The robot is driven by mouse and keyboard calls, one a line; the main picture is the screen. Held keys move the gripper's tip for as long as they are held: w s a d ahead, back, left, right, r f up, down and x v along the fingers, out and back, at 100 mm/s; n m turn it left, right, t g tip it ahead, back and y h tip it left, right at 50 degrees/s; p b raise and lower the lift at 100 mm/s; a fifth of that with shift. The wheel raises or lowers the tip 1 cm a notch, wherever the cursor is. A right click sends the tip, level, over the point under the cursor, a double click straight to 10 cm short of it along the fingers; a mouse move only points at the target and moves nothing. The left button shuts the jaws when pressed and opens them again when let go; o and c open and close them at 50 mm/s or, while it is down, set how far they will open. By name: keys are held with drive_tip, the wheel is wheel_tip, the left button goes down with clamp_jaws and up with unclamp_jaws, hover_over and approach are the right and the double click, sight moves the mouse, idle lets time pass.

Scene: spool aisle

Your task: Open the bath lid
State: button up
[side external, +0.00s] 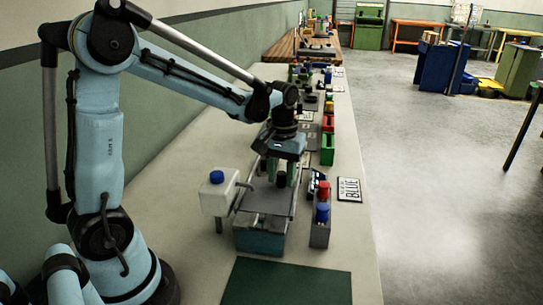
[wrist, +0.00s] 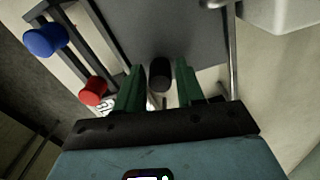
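The bath (side external: 259,242) is a teal-sided box on the bench, with a flat grey lid (side external: 264,201) across its top. The lid fills the upper middle of the wrist view (wrist: 190,32). A dark round knob (wrist: 160,74) stands on the lid near its edge. My gripper (side external: 281,179) is above the far part of the lid, pointing down. In the wrist view its two green fingers (wrist: 160,82) are apart, one on each side of the knob, with visible gaps. I cannot tell the fingers' exact height against the knob.
A white tank (side external: 218,198) with a blue cap stands left of the bath. A narrow rack (side external: 319,236) on the right holds a blue-capped (wrist: 45,40) and a red-capped bottle (wrist: 92,91). The green mat (side external: 287,283) in front is clear.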

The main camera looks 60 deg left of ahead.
drive_tip(key=shift+f, duration=0.1)
clamp_jaws()
drive_tip(key=w+a, duration=0.6)
drive_tip(key=w, duration=0.1)
drive_tip(key=shift+a, duration=0.4)
unclamp_jaws()
drive_tip(key=shift+s, duration=0.1)
wheel_tip(320, 180, up, 12)
idle(0.6)
